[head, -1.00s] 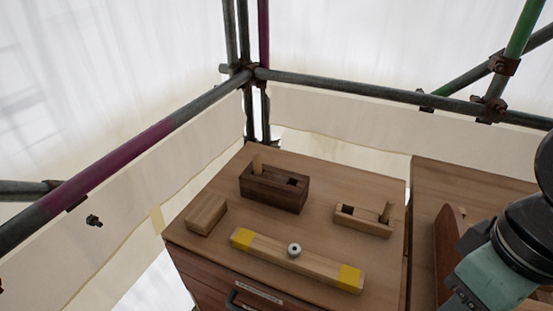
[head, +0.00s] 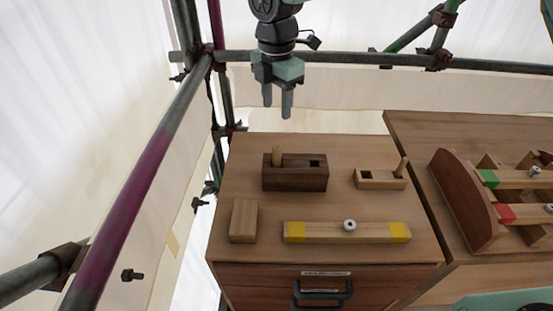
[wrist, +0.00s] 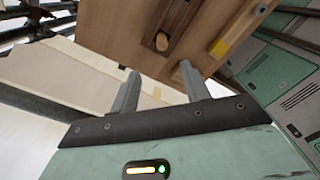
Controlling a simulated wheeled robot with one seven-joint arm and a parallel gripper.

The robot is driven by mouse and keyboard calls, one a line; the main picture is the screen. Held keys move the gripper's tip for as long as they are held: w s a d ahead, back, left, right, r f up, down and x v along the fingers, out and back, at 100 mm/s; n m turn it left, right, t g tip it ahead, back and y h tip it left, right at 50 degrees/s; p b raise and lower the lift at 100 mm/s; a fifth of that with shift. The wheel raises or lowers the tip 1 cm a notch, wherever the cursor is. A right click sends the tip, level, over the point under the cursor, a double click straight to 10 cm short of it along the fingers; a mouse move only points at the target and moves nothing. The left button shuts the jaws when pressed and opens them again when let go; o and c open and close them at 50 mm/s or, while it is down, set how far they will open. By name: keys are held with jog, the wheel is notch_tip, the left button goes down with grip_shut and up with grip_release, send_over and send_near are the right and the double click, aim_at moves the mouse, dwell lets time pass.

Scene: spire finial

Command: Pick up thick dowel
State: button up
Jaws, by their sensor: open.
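A wooden dowel (head: 277,156) stands upright in the left hole of a dark wooden block (head: 312,179); the block's right hole is empty. In the wrist view this dowel (wrist: 162,41) shows its rounded end beyond the fingers. I cannot tell for sure which dowel is thicker. My gripper (head: 277,109) is open and empty, pointing down, above and apart from the dowel in the dark block. It also shows in the wrist view (wrist: 160,73).
A plain wooden block (head: 243,220) and a yellow-ended bar (head: 320,232) with a metal nut (head: 350,225) lie in front on the cabinet top (head: 345,146). A rack with coloured bars (head: 470,195) stands right. Scaffold tubes (head: 400,60) run behind.

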aim_at(277, 148)
notch_tip(277, 148, down, 9)
jog(key=shift+r+p, duration=0.1)
jog(key=shift+p, duration=0.75)
jog(key=shift+s+f+p, duration=0.2)
jog(key=shift+f+p, duration=0.85)
jog(key=shift+f, duration=1.75)
grip_shut()
